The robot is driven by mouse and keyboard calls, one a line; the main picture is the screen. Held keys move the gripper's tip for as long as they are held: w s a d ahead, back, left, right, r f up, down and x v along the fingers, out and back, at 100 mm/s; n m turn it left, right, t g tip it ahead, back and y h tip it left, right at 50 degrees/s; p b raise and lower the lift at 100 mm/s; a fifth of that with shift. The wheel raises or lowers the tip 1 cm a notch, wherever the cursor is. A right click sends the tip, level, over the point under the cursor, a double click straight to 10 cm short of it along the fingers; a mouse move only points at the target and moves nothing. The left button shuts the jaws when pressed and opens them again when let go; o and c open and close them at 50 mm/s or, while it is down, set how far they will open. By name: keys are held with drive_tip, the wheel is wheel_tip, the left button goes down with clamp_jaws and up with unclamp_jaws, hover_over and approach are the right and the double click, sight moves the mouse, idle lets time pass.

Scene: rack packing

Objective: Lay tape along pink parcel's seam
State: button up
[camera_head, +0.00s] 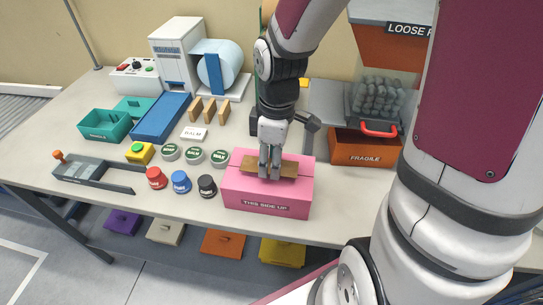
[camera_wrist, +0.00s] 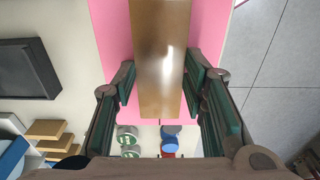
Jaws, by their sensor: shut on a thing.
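The pink parcel (camera_head: 240,190) stands on the table near its front edge, with a "THIS SIDE UP" label on its front. My gripper (camera_head: 270,174) points down over the parcel's top and is shut on a brown tape strip (camera_head: 287,169). The strip runs left to right along the parcel's top; I cannot tell whether it touches the surface. In the wrist view the tape strip (camera_wrist: 160,60) lies between the fingers of my gripper (camera_wrist: 160,88), with the pink parcel (camera_wrist: 112,35) behind it. The seam is hidden under the strip.
Several coloured jars and lids (camera_head: 181,182) stand left of the parcel. More brown strips (camera_head: 209,110) stand behind them. An orange "FRAGILE" box (camera_head: 362,149) stands at the right. A grey-and-black tray (camera_head: 92,174) lies at the front left.

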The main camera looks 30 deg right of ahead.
drive_tip(key=shift+f, duration=0.75)
drive_tip(key=o, duration=0.8)
wheel_tip(320, 180, up, 11)
drive_tip(key=s+r+m+t, duration=0.1)
drive_tip(key=s+r+m, duration=0.1)
drive_tip(key=s+m, duration=0.1)
drive_tip(key=s+r+m+t, duration=0.2)
drive_tip(key=s+r+m, duration=0.1)
drive_tip(key=s+m, duration=0.1)
drive_tip(key=s+r+m+t, duration=0.1)
drive_tip(key=s+r+m, duration=0.2)
drive_tip(key=s, duration=0.1)
drive_tip(key=shift+s+r+m+h, duration=0.1)
drive_tip(key=shift+s+m+h, duration=0.2)
drive_tip(key=shift+m, duration=0.1)
